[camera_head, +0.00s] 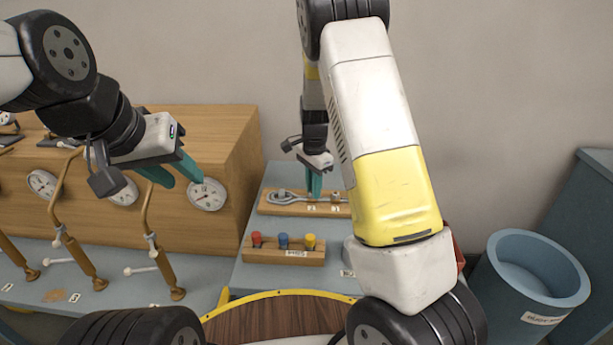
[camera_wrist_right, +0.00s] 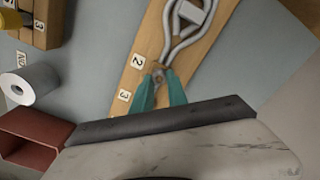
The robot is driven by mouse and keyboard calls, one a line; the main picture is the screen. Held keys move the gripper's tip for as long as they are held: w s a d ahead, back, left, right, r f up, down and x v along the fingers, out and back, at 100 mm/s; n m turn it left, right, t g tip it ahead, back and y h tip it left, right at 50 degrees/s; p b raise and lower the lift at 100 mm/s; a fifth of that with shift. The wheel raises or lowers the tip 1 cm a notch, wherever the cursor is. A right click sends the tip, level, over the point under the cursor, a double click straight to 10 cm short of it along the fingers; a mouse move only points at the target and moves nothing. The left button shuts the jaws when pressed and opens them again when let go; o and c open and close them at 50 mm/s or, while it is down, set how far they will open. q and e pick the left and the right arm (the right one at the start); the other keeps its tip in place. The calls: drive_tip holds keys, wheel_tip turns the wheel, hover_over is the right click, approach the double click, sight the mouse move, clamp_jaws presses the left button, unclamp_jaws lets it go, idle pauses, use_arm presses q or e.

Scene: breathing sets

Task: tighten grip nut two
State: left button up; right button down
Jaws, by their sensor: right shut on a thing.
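A wooden board (camera_head: 265,209) with number labels lies on the blue-grey table; it also shows in the right wrist view (camera_wrist_right: 150,38). A silver looped tool (camera_wrist_right: 172,35) lies along the board, close to the fingertips. My left gripper (camera_head: 172,172) is open and empty, in front of the wooden gauge cabinet.
A rack (camera_head: 255,256) with red, blue and yellow pieces stands nearer on the table. Gauges and bent brass levers (camera_head: 150,240) stand at left. A blue bin (camera_head: 500,262) is at right. The right wrist view shows a white roll (camera_wrist_right: 30,85) and a red box (camera_wrist_right: 25,140).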

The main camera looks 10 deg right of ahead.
drive_tip(key=c, duration=1.3)
unclamp_jaws()
drive_tip(key=shift+r, duration=3.9)
